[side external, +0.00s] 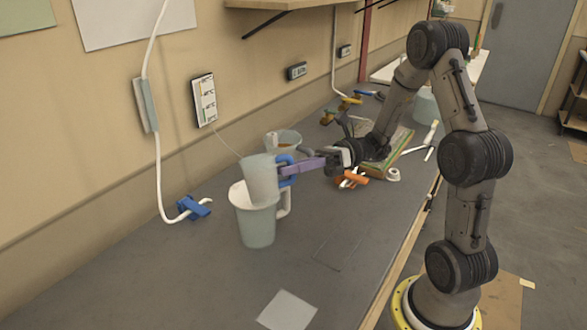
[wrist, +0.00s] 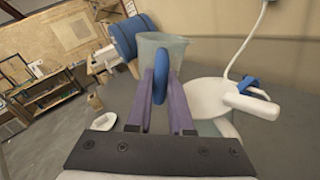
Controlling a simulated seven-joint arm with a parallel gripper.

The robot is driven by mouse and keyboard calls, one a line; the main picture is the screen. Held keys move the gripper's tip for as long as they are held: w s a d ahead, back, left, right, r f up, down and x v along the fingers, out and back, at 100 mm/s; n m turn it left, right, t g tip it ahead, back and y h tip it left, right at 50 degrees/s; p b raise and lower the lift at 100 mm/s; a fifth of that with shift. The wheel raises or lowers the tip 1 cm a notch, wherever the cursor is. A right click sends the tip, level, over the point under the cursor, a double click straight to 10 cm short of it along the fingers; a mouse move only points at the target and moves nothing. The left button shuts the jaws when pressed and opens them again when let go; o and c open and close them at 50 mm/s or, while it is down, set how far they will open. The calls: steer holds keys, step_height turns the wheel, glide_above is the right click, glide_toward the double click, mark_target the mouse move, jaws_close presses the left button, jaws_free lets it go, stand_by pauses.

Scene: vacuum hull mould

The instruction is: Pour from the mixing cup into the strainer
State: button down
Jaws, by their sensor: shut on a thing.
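The mixing cup (side external: 259,180) is pale and translucent with a blue handle (wrist: 160,86). My gripper (side external: 290,168) has its purple fingers shut on that handle. The cup is off the bench and near upright, perhaps slightly tilted. In the wrist view the cup (wrist: 166,48) is beyond my fingers. The white strainer (wrist: 207,90) lies to its right, on top of a pale jug (side external: 256,226). In the side view the cup overlaps the strainer's rim (side external: 237,193) and hides part of it. I see no stream of liquid. The cup's contents are hidden.
Another container (side external: 284,139) with brownish contents stands behind the cup. Blue clamp (side external: 194,208) and white hose lie near the wall. Orange clamp (side external: 352,178), tape roll (side external: 393,174) and a framed tray (side external: 398,150) are near my wrist. The front bench is mostly clear, with a pale sheet (side external: 287,311).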

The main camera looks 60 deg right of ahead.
steer(key=m, duration=0.4)
steer(key=shift+s+a, duration=0.1)
steer(key=shift+s, duration=0.1)
steer(key=m, duration=0.2)
steer(key=f+m, duration=0.1)
steer(key=shift+w+m, duration=0.25)
steer(key=shift+m, duration=0.15)
steer(key=shift+w+d+r+m, duration=0.1)
steer(key=shift+d+m, duration=0.1)
steer(key=shift+m, duration=0.3)
steer(key=shift+w+d+r+m, duration=0.2)
steer(key=shift+r+m, duration=0.35)
steer(key=shift+m, duration=0.55)
stand_by(1.7)
steer(key=n, duration=0.1)
steer(key=r+n, duration=0.1)
steer(key=shift+s+a+r+n, duration=0.25)
steer(key=shift+s+r+n, duration=0.05)
steer(key=shift+r+n, duration=0.1)
